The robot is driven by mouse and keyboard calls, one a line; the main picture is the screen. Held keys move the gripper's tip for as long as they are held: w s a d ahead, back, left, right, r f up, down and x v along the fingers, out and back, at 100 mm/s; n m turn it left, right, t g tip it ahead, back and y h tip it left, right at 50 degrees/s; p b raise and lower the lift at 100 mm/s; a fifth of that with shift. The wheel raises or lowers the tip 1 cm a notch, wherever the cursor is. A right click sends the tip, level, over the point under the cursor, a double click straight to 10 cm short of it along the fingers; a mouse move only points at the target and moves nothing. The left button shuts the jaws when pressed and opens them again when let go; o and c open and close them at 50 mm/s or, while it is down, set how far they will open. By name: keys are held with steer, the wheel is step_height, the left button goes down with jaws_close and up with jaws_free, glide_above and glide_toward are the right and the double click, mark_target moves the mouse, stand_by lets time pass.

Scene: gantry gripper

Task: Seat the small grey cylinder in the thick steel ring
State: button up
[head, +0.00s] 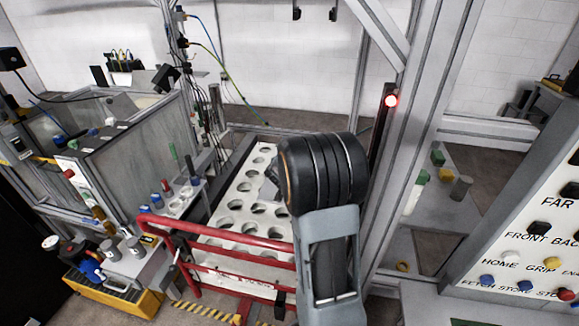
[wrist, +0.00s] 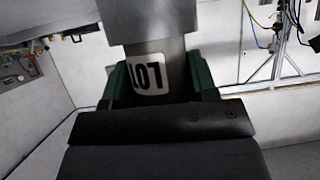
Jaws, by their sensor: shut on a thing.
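In the wrist view my gripper (wrist: 158,84) has green jaws, one on each side of a dark grey cylinder (wrist: 177,68) with a white label of black print. The jaws are shut on it. A wider light grey metal part (wrist: 148,18) meets its far end; I cannot tell if it belongs to the cylinder or lies beyond it. In the head view my arm stands in the middle and hides my gripper and the held cylinder. I cannot make out the thick steel ring in either view.
A white plate with round holes (head: 236,205) lies left of my arm, behind a red tube rail (head: 190,226). Aluminium frame posts (head: 415,140) stand close on the right. A button panel (head: 535,225) is at far right. A side shelf (head: 440,215) holds small parts.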

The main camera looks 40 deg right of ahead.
steer(key=o, duration=1.2)
steer(key=shift+r, duration=0.1)
steer(key=p+v, duration=0.2)
steer(key=v, duration=0.9)
steer(key=s+a+r+n+t+y, duration=0.1)
steer(key=a+r+n+y, duration=0.2)
steer(key=a, duration=0.5)
steer(key=s+a+r+n+t+y, duration=0.1)
steer(key=a+r+n+y, duration=0.15)
steer(key=a+y, duration=0.4)
steer(key=s+a+f+n+g, duration=0.1)
steer(key=s+a+g, duration=0.1)
steer(key=s, duration=0.5)
steer(key=s+a+n+g+h, duration=0.1)
steer(key=s+a+n+g, duration=0.1)
steer(key=s+g, duration=0.2)
steer(key=s, duration=0.3)
steer(key=shift+a+f, duration=0.3)
steer(key=shift+f, duration=0.1)
